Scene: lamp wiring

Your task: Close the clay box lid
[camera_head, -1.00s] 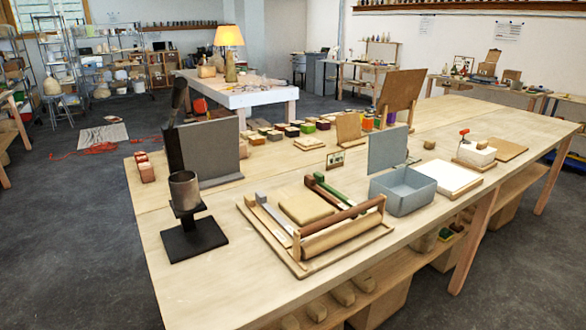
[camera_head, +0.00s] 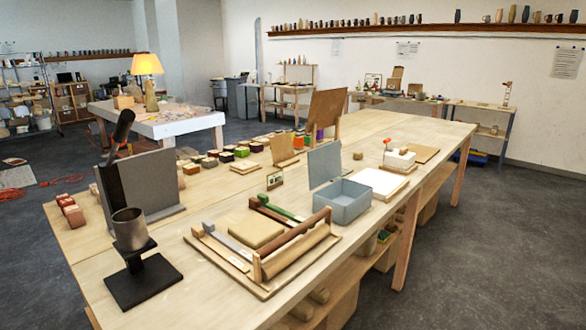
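The clay box (camera_head: 343,203) is a blue-grey open box on the long wooden table, right of the wooden tool tray. Its lid (camera_head: 325,164) is a flat blue-grey panel standing upright at the back edge of the box, so the box is open. The inside looks empty from here. Neither of my grippers shows in the head view.
The wooden tray (camera_head: 225,265) with a roller and tools lies left of the box. A white slab (camera_head: 378,184) lies right of it. A black stand with a metal cup (camera_head: 129,229) is at the table's left end. Grey floor (camera_head: 480,240) is free on the right.

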